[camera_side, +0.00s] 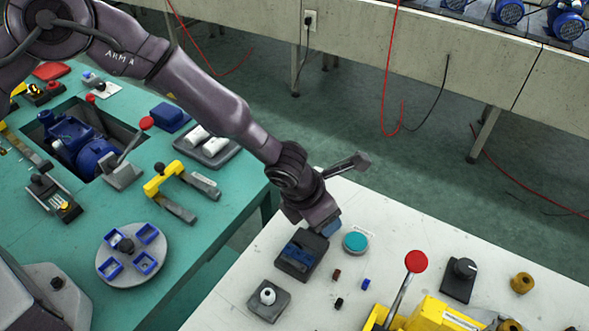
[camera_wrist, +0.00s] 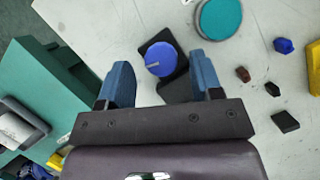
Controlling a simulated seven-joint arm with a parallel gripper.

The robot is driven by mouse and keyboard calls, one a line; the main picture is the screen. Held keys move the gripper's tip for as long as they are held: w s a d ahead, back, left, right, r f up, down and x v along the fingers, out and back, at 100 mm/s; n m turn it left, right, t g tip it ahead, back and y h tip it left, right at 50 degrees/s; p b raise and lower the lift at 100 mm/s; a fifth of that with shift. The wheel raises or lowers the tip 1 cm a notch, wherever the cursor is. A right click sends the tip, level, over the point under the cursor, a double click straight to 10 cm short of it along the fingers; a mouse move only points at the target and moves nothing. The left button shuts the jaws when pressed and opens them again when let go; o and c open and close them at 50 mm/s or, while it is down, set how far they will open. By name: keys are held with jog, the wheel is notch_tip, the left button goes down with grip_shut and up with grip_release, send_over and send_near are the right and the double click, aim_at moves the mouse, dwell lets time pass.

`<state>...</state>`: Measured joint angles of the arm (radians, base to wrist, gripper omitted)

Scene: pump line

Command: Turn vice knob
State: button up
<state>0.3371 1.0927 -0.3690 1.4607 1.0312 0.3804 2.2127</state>
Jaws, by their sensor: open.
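A round blue knob (camera_wrist: 160,59) with a light pointer line sits on a dark square base (camera_wrist: 152,40) in the wrist view. The dark base (camera_side: 318,243) also shows under my gripper in the side view, on the white table. My gripper (camera_wrist: 160,66) is open, with one blue finger to each side of the knob in the wrist view. In the side view my gripper (camera_side: 316,232) points down at the base and partly hides it. The fingers do not visibly grip the knob. I cannot tell their exact height above it.
A teal disc (camera_side: 355,242) lies close right of the base. A white knob on a grey plate (camera_side: 277,309) stands in front, and several small pieces lie nearby. A red-knobbed lever (camera_side: 416,262) and a black dial (camera_side: 464,268) are farther right.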

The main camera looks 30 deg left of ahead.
jog(key=s+a+r+n, duration=0.1)
jog(key=a+r+n, duration=0.1)
jog(key=r, duration=0.3)
jog(key=s+a+r+n+y, duration=0.1)
jog(key=r+n, duration=0.2)
jog(key=r, duration=0.2)
jog(key=shift+s+a+r, duration=0.25)
jog(key=shift+a+r, duration=0.05)
jog(key=shift+a, duration=0.05)
